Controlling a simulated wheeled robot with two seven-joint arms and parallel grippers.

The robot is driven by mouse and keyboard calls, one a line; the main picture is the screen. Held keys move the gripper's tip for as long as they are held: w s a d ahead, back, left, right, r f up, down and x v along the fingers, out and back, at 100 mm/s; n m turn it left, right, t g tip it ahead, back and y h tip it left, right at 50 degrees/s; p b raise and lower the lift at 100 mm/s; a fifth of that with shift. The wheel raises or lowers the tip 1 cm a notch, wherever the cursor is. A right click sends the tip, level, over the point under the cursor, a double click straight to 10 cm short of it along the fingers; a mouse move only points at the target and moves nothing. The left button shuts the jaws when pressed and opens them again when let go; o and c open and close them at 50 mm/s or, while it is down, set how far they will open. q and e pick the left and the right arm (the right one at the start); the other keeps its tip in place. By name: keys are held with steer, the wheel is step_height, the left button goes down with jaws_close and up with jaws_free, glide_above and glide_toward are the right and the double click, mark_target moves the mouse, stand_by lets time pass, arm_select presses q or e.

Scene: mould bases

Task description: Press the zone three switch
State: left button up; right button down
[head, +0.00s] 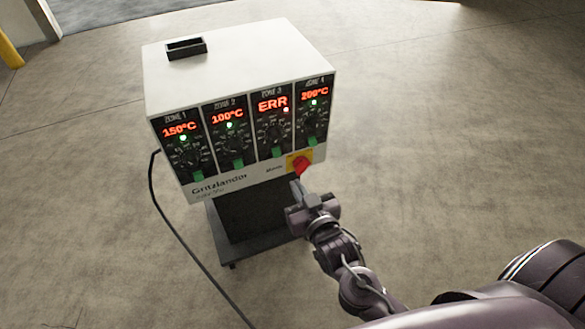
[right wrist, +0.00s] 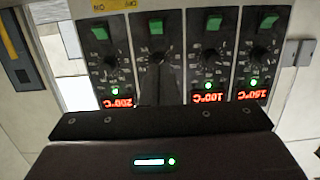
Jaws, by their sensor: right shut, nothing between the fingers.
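The white control box has four zone panels. The zone three panel reads ERR with a red light, and its green switch (head: 276,151) sits at the panel's bottom; in the right wrist view, which is upside down, this switch (right wrist: 156,27) shows at the top. My right gripper (head: 296,187) is shut and empty, its tip just below the red main switch in the head view. In the right wrist view the dark fingers (right wrist: 158,82) cover part of the zone three panel and hide its display. I cannot tell any contact. My left gripper is not in view.
The red main switch (head: 301,164) on a yellow plate is close to my right gripper. Zones one, two and four show temperatures and green lights. The box stands on a dark wheeled base (head: 262,213); a black cable (head: 172,226) hangs at left. Open floor surrounds it.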

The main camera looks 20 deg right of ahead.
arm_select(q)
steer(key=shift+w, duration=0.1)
arm_select(e)
steer(key=shift+r, duration=0.5)
glide_toward(275, 154)
steer(key=w+r, duration=0.2)
steer(key=w, duration=0.1)
steer(key=w+f, duration=0.1)
steer(key=w+f+b, duration=0.1)
steer(key=shift+w+f, duration=0.15)
steer(key=shift+f, duration=0.1)
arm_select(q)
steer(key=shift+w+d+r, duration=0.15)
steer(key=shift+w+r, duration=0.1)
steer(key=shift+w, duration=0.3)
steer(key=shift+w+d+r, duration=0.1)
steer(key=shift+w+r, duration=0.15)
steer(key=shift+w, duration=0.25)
arm_select(e)
steer(key=shift+w+a+f, duration=0.1)
steer(key=shift+w+f, duration=0.1)
steer(key=shift+f, duration=0.1)
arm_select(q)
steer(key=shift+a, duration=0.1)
